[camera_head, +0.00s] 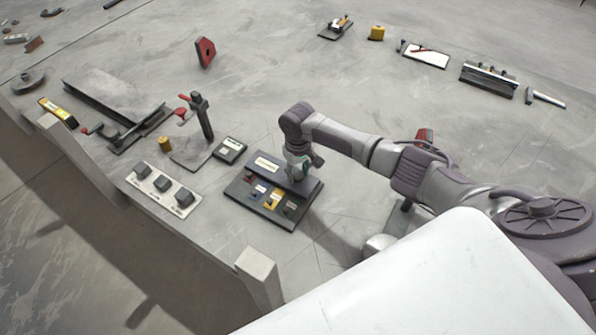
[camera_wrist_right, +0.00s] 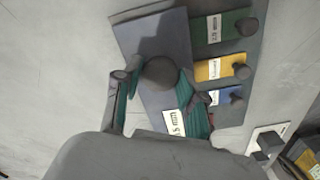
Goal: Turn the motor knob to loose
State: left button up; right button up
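My right gripper (camera_head: 298,172) is over the right end of the box and hides the knob in the head view. In the wrist view the teal-padded fingers of that gripper (camera_wrist_right: 158,88) stand apart, one on each side of the knob. I cannot tell whether they touch it. My left gripper is not in view.
Beside the sloped face are coloured blocks with small dark knobs, including green (camera_wrist_right: 222,32) and yellow (camera_wrist_right: 220,68) ones. A white panel with three dark knobs (camera_head: 162,188) lies left of the box. A stand with a red handle (camera_head: 200,118) is behind.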

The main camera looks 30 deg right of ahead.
jog(key=c, duration=0.5)
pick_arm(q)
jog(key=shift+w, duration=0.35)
